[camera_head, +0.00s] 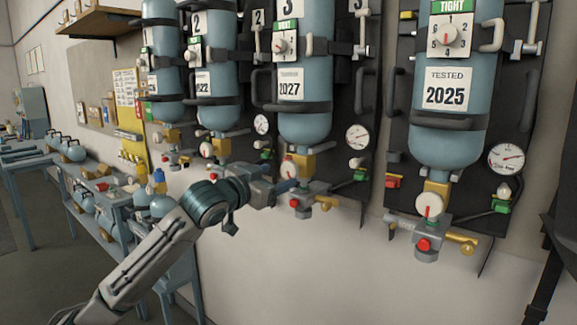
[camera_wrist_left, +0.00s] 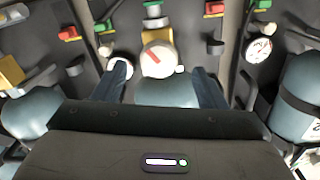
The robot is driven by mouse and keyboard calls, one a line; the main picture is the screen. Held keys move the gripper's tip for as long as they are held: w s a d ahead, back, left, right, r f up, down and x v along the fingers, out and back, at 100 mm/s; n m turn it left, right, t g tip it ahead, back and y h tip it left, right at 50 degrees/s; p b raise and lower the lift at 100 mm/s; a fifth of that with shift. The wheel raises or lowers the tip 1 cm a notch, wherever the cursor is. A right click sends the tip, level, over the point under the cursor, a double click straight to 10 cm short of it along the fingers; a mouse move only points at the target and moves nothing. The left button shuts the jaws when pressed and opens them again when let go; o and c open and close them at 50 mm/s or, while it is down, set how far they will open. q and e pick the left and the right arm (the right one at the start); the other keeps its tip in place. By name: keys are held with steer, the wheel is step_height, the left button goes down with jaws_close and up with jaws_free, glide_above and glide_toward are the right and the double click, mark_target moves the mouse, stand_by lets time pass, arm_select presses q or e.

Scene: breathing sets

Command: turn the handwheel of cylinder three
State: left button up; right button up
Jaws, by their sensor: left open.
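Several blue gas cylinders hang valve-down on dark wall panels. The cylinder tagged 2027 (camera_head: 305,62) has a plate marked 3 at its upper right. Its handwheel (camera_head: 289,168), round and white with a red mark, sits below the brass neck. My left gripper (camera_head: 286,186) is at this valve, close to the handwheel. In the left wrist view, the open fingers (camera_wrist_left: 159,68) are spread wide, and the handwheel (camera_wrist_left: 162,58) shows between their tips, with a visible gap on both sides. The finger ends partly merge with the valve parts in the head view. My right gripper is not in view.
The cylinder tagged 2025 (camera_head: 450,110) hangs to the right with its own valve. A gauge (camera_head: 357,137) and a green fitting (camera_head: 361,175) flank the valve at right. Workbenches with cylinders (camera_head: 76,151) stand at left. The wall below the panels is clear.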

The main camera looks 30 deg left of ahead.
mark_target(287, 172)
arm_select(q)
steer(key=w+p, duration=0.1)
steer(key=w, duration=0.3)
steer(key=shift+d+r+p, duration=0.1)
steer(key=shift+d+p, duration=0.1)
steer(key=shift+p, duration=0.15)
steer(key=shift+w, duration=0.65)
steer(key=shift+w+d, duration=0.1)
steer(key=shift+w, duration=0.15)
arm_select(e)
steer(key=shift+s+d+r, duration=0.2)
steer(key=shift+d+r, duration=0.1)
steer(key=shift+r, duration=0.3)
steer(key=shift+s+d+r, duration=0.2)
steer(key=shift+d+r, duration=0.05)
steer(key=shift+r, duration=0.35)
arm_select(q)
steer(key=c, duration=1)
steer(key=shift+p, duration=0.35)
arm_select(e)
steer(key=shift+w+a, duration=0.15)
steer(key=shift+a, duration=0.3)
